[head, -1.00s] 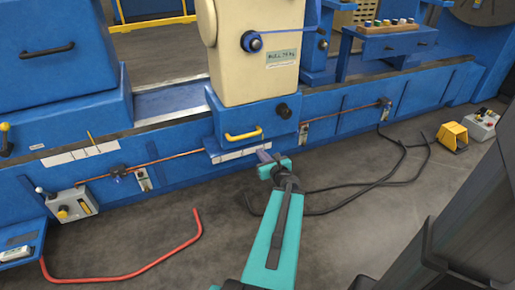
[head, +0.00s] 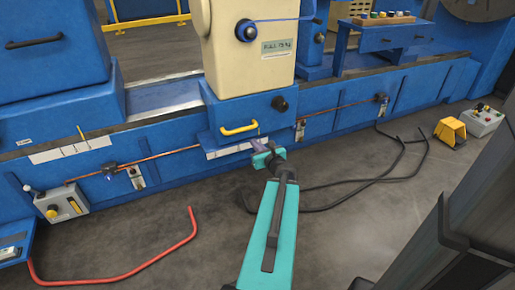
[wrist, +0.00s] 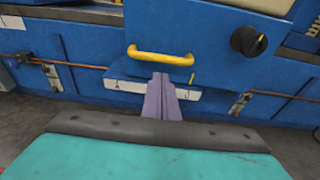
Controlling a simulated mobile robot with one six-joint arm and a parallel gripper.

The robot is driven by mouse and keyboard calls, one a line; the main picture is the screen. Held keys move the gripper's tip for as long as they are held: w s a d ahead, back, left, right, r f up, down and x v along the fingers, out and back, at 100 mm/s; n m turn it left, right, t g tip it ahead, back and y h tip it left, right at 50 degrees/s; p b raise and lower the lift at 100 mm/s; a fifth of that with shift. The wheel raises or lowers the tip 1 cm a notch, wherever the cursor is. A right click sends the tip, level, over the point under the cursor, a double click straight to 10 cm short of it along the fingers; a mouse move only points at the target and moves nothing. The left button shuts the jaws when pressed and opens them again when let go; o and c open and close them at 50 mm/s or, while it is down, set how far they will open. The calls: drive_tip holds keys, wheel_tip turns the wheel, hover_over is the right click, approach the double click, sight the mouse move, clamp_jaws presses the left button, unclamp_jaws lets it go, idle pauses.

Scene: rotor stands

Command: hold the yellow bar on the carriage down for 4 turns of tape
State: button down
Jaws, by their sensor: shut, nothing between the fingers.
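The yellow bar (head: 239,129) is a handle on the blue front of the carriage (head: 222,112), below its cream housing. It also shows in the wrist view (wrist: 160,56), level and clear of my fingers. My gripper (head: 262,147) is shut and empty, in front of the carriage, a little below and right of the bar. In the wrist view my purple fingers (wrist: 161,85) point at the carriage front, with their tips just below the bar. I see no contact with it. A blue tape line (head: 275,20) runs from a spool (head: 246,33) on the housing.
A black knob (head: 280,104) sits right of the bar. A copper rod (head: 165,159) runs along the bed front. A black cable (head: 350,190) and a red hose (head: 120,278) lie on the floor. A yellow foot pedal (head: 450,132) stands at right.

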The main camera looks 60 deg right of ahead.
drive_tip(key=shift+w+d+f+b, duration=0.1)
drive_tip(key=shift+w+f+b, duration=0.05)
drive_tip(key=shift+b, duration=0.35)
drive_tip(key=b+x, duration=0.2)
drive_tip(key=x, duration=0.9)
drive_tip(key=shift+r, duration=0.25)
drive_tip(key=shift+w, duration=0.1)
